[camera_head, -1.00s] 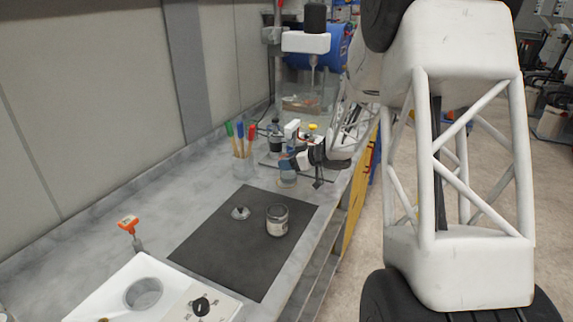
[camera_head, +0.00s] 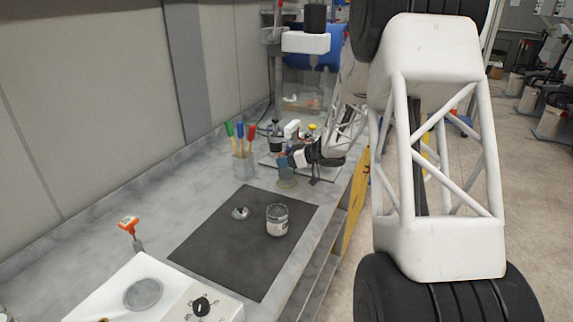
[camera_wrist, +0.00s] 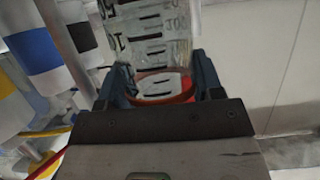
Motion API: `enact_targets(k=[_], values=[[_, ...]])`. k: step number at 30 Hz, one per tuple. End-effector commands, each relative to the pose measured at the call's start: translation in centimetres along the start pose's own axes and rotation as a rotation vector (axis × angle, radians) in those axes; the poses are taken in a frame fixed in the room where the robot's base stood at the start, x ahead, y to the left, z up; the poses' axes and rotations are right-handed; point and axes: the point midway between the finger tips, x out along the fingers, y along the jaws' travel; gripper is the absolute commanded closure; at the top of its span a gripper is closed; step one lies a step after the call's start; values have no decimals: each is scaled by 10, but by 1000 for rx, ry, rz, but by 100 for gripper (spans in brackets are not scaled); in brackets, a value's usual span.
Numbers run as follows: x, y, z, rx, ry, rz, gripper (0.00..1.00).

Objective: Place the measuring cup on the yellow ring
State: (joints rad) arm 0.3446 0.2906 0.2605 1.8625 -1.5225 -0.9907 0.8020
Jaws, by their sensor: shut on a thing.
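My gripper (camera_wrist: 165,85) is shut on a clear measuring cup (camera_wrist: 150,35) with black graduation marks, held between its blue fingers in the wrist view. A red-orange band (camera_wrist: 163,88) shows at the cup's near end. In the head view my gripper (camera_head: 285,161) is at the far part of the bench, and the small cup (camera_head: 286,178) shows below it. I cannot tell whether the cup touches the bench. I cannot make out the yellow ring with certainty in either view.
A dark mat (camera_head: 215,255) nearer the camera carries a glass jar (camera_head: 277,221) and a small metal piece (camera_head: 240,213).

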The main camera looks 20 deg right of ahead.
Motion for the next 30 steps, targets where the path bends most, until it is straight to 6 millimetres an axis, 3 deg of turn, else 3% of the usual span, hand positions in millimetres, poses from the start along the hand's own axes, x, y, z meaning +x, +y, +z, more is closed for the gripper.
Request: enact_targets(k=[6,20,21,24,26,30], values=[[8,0,19,1,-1,-1,64],[9,0,23,1,0,0,64],[10,0,24,1,0,0,38],[10,0,23,1,0,0,23],[10,0,23,1,0,0,14],[10,0,23,1,0,0,14]])
